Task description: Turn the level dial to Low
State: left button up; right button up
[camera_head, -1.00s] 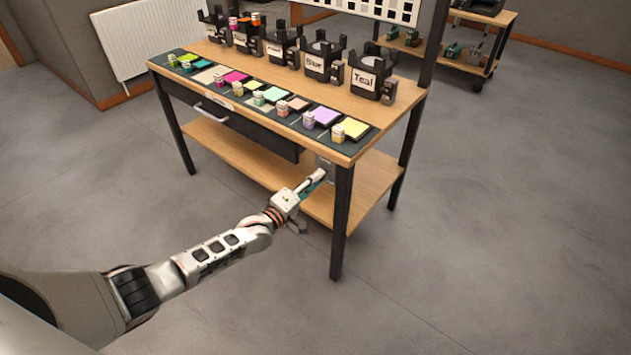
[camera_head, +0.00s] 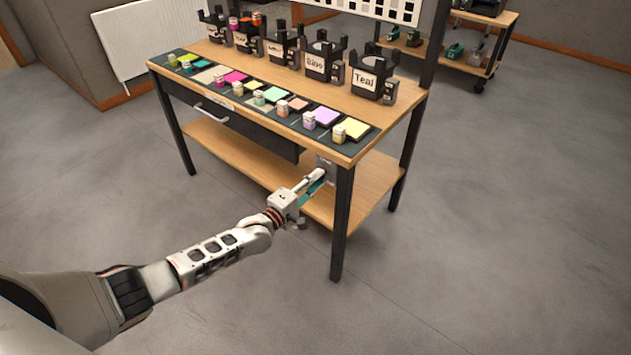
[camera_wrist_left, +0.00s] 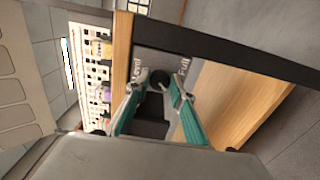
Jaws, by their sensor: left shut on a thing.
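The level dial (camera_wrist_left: 158,77) is a small dark round knob on a grey panel (camera_wrist_left: 150,60) in the left wrist view. The panel bears the words "Level" and "Full", turned sideways. In the head view the panel (camera_head: 325,167) hangs under the table top by the front right leg, and my gripper hides the dial. My left gripper (camera_head: 318,176) reaches the dial from the front. In the wrist view its two teal-padded fingers (camera_wrist_left: 157,88) are shut on the dial, one on each side. The dial's pointer is too small to read. My right gripper is not in view.
The wooden table (camera_head: 230,60) carries labelled black holders (camera_head: 368,80) and a row of coloured pads with small jars. A black table leg (camera_head: 342,225) stands just right of my gripper. A lower shelf (camera_head: 240,158) runs behind. The floor in front is clear.

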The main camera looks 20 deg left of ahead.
pick_arm(q)
jog(key=o, duration=1.1)
jog(key=v, duration=1.2)
jog(key=shift+r, duration=0.1)
